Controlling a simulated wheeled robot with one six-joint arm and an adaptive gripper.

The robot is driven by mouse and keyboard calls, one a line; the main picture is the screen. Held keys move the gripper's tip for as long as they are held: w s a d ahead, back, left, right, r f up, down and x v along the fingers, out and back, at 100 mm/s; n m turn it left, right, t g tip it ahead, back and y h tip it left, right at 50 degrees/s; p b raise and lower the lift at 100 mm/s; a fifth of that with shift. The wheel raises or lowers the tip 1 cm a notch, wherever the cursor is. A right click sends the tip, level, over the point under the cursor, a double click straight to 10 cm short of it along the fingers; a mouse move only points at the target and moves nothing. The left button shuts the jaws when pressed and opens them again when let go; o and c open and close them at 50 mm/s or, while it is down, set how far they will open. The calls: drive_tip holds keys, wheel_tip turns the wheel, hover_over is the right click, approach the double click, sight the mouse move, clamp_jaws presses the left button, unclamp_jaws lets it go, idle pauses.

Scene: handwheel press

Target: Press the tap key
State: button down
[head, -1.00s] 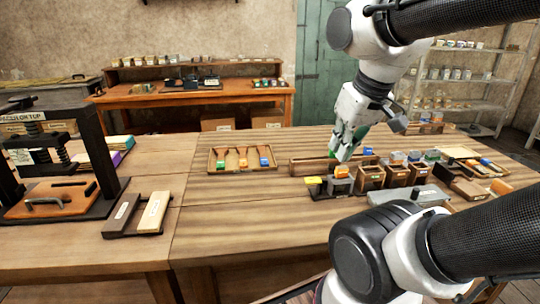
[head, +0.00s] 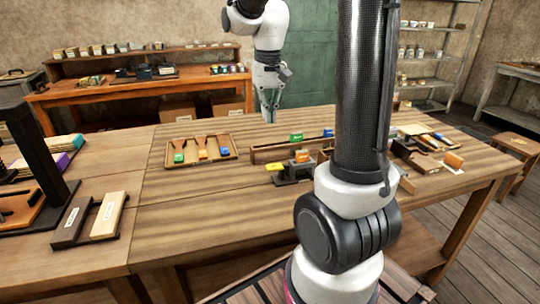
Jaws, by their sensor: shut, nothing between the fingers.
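My gripper (head: 269,115) hangs fingers down near the far edge of the table. It is shut and empty. A small dark unit with a yellow tab (head: 275,167) sits mid-table, nearer to me than the gripper; the tab may be the tap key, but I cannot read a label. My gripper is apart from it, beyond it and slightly left. An orange-topped grey piece (head: 302,156) stands just right of the tab. My own arm link hides the part of the table right of this piece.
A wooden tray (head: 200,150) with several coloured-ended tools lies left of the gripper. A long wooden rail (head: 268,152) runs behind the yellow tab. A dark press (head: 40,155) and a two-bar stand (head: 90,219) are at left. The front middle of the table is clear.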

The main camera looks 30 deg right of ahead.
drive_tip(key=shift+s+f, duration=0.1)
drive_tip(key=shift+f, duration=0.05)
wheel_tip(320, 180, down, 14)
idle(0.7)
